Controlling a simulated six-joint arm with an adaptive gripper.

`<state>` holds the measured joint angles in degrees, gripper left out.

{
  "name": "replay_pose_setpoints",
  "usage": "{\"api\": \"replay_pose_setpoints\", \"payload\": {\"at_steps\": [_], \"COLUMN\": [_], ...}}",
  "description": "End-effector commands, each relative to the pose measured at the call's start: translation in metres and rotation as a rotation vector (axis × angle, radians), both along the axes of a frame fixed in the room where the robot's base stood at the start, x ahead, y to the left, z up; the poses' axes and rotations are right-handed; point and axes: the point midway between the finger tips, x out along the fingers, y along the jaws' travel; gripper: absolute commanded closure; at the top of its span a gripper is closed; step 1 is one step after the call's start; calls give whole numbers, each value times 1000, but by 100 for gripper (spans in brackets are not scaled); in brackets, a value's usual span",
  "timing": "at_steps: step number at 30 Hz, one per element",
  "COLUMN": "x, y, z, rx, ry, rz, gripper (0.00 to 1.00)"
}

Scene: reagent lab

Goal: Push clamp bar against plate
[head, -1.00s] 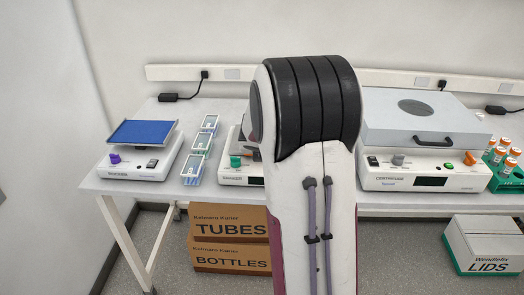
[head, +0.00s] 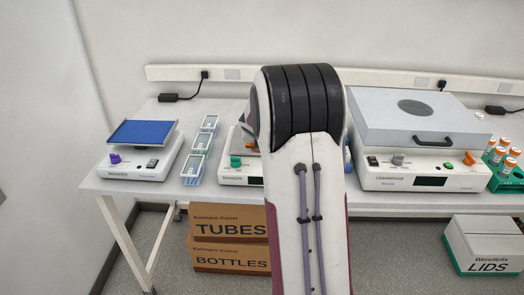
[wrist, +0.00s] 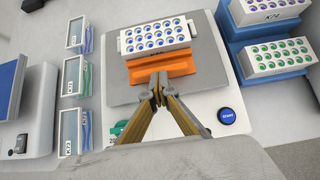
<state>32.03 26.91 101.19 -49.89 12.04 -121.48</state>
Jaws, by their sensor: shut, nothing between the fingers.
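The orange clamp bar (wrist: 185,67) lies across the grey platform (wrist: 208,62) of a shaker in the wrist view. Whether the tips press on the bar is unclear. In the head view the arm hides the gripper and most of the shaker (head: 241,180); a bit of orange shows beside the arm.
Small labelled racks (wrist: 72,76) stand left of the shaker. Blue racks with white plates (wrist: 281,53) stand to its right. A blue start button (wrist: 227,116) and a green knob lie on the near side. The centrifuge (head: 418,122) is at the right of the bench.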

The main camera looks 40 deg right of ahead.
Motion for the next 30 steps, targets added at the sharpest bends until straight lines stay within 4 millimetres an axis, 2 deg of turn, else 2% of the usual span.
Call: {"api": "replay_pose_setpoints", "payload": {"at_steps": [14, 30], "x": [1, -19], "y": [-1, 19], "z": [1, 1], "rx": [-3, -2], "ry": [-6, -2], "rz": [2, 1], "gripper": [100, 100]}}
